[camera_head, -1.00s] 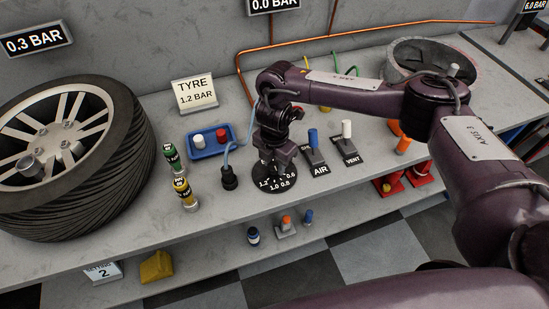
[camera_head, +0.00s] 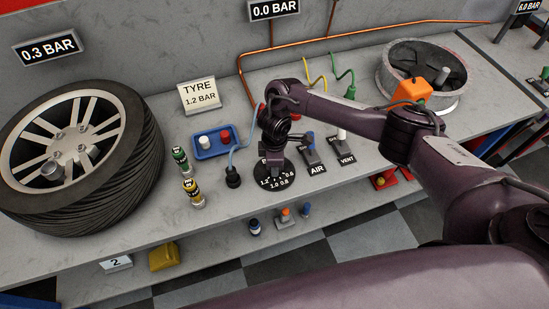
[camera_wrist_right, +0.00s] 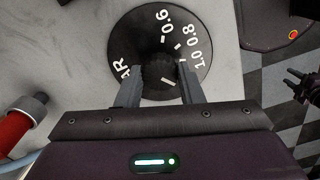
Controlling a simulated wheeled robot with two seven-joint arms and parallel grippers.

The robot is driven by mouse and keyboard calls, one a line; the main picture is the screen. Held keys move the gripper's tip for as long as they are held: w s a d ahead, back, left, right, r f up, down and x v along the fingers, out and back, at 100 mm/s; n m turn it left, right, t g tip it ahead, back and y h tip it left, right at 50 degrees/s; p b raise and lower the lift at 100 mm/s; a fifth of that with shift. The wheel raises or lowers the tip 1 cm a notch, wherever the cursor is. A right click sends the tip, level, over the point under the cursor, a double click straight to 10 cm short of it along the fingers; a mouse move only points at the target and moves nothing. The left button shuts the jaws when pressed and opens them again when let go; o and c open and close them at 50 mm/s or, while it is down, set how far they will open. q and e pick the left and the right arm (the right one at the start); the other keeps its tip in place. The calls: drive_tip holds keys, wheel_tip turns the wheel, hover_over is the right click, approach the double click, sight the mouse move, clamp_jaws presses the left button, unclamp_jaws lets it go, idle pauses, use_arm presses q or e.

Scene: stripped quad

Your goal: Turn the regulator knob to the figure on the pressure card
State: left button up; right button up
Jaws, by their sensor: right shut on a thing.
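The regulator knob (camera_wrist_right: 158,68) is a dark ribbed knob in the middle of a round black dial (camera_head: 284,180) with white figures from 0.6 to 1.2. The dial also fills the top of the right wrist view (camera_wrist_right: 140,28). My right gripper (camera_head: 273,172) comes down over it, and its two fingers (camera_wrist_right: 160,82) are shut on the knob's sides. The knob's pointer setting cannot be told for sure. The pressure card (camera_head: 199,95) stands at the back and reads TYRE 1.2 BAR.
Another display (camera_head: 273,9) reads 0.0 BAR. A blue tray (camera_head: 215,153), a black hose plug (camera_head: 233,181) and the AIR (camera_head: 311,158) and VENT (camera_head: 343,148) switches surround the dial closely.

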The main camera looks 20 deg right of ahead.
drive_tip(key=shift+r+m+p, duration=0.1)
drive_tip(key=shift+m+p, duration=0.4)
drive_tip(key=shift+m, duration=0.2)
drive_tip(key=shift+w, duration=0.1)
drive_tip(key=o, duration=1)
wheel_tip(320, 180, up, 6)
drive_tip(key=shift+r, duration=0.2)
drive_tip(key=shift+r+p, duration=0.3)
drive_tip(key=shift+r, duration=0.35)
